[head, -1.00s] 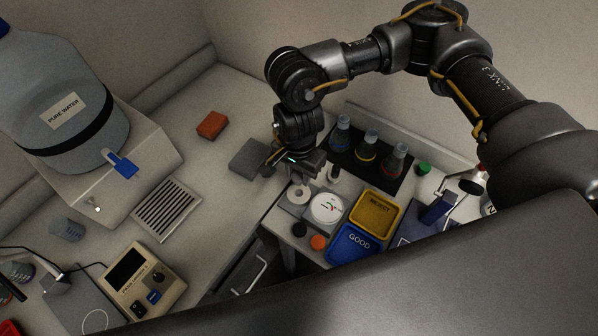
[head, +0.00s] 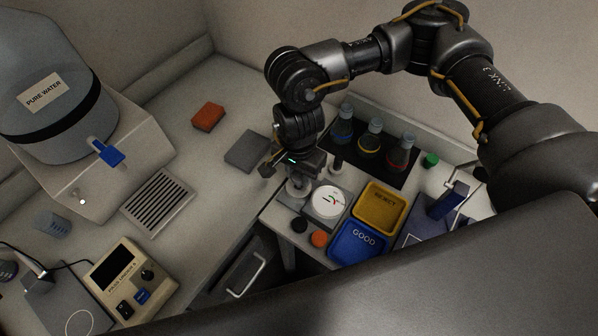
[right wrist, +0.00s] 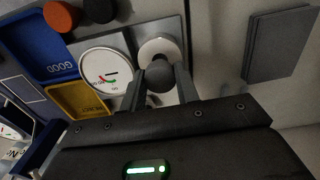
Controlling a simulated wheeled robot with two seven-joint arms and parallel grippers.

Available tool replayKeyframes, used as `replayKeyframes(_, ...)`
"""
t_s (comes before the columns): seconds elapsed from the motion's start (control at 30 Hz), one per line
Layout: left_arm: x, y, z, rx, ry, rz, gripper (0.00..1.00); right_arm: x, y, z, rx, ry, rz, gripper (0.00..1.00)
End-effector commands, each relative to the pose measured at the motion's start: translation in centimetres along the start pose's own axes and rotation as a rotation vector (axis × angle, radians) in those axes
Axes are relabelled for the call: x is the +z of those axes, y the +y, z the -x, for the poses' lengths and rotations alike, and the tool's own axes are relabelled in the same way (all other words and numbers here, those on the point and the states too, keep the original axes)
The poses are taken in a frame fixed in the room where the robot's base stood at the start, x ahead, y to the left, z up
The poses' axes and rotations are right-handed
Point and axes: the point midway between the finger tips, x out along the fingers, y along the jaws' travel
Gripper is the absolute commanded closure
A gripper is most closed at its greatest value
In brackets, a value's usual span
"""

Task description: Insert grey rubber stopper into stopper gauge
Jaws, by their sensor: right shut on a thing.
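The grey rubber stopper (right wrist: 160,76) is held between the two fingers of my right gripper (right wrist: 163,88). The stopper gauge has a pale round socket (right wrist: 160,49) on a grey base plate, with a white dial (right wrist: 108,70) beside it. In the head view the gauge's dial (head: 328,201) is just right of my right gripper (head: 298,186), which points down at the socket. In the wrist view the stopper overlaps the socket's near part; I cannot tell whether it has entered the hole. My left gripper is not in view.
An orange stopper (head: 319,239) and a black stopper (head: 299,225) lie in front of the gauge. A yellow REJECT tray (head: 378,222) and blue GOOD tray (head: 340,254) stand to the right. Flasks (head: 370,137) stand behind, and a grey block (head: 246,151) lies left.

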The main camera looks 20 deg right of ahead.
Motion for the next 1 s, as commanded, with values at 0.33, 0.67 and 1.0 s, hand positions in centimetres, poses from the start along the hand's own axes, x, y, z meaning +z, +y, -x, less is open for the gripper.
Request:
replayKeyframes(0.33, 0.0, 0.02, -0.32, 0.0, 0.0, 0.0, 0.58, 0.0, -0.01, -0.1, 0.0, 0.0, 0.0, 0.91)
replayKeyframes(0.67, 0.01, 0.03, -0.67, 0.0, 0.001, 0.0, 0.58, 0.02, 0.01, -0.01, 0.0, 0.0, 0.0, 0.91)
replayKeyframes(1.0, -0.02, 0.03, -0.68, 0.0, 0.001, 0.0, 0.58, 0.01, 0.0, -0.02, 0.0, 0.0, 0.0, 0.91)
